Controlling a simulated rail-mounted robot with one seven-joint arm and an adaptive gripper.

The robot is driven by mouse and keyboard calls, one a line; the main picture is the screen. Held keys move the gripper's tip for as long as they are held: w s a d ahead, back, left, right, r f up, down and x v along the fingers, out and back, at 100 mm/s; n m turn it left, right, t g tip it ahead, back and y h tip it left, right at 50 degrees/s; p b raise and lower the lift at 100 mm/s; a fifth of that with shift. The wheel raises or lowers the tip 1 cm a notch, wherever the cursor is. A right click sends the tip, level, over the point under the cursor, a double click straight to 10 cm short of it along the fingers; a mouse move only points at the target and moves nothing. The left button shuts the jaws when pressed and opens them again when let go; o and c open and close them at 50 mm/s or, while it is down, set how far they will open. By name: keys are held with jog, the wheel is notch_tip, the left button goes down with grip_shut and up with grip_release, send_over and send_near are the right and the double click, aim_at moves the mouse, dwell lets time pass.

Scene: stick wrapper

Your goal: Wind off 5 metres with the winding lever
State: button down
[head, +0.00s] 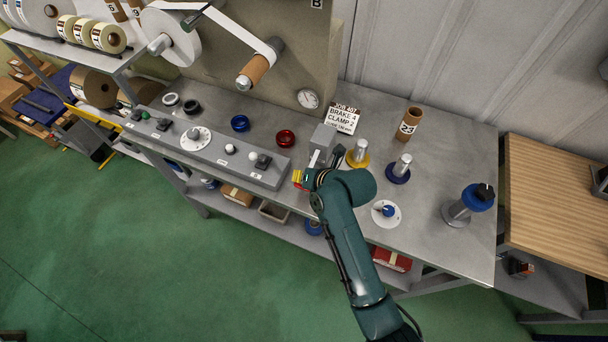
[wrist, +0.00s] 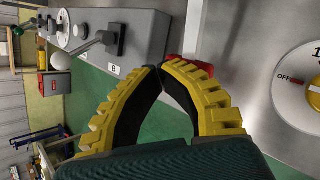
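A long grey control box (head: 215,155) lies along the bench's front edge. My gripper (head: 298,179) is just right of the box's right end, apart from the levers. In the wrist view its yellow fingers (wrist: 161,70) meet at the tips with nothing seen between them. Film from a large white roll (head: 175,38) runs to a brown core (head: 255,68).
A dial marked OFF (wrist: 300,85) is at the right of the wrist view. A grey upright block (head: 322,140), a sign (head: 343,118) and yellow-based (head: 358,157) and blue-based posts (head: 399,169) stand near my arm. A blue-topped post (head: 467,205) stands at right.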

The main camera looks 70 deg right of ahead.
jog(key=shift+r+p, duration=1.5)
jog(key=shift+r, duration=0.5)
notch_tip(320, 180, up, 5)
jog(key=p, duration=0.4)
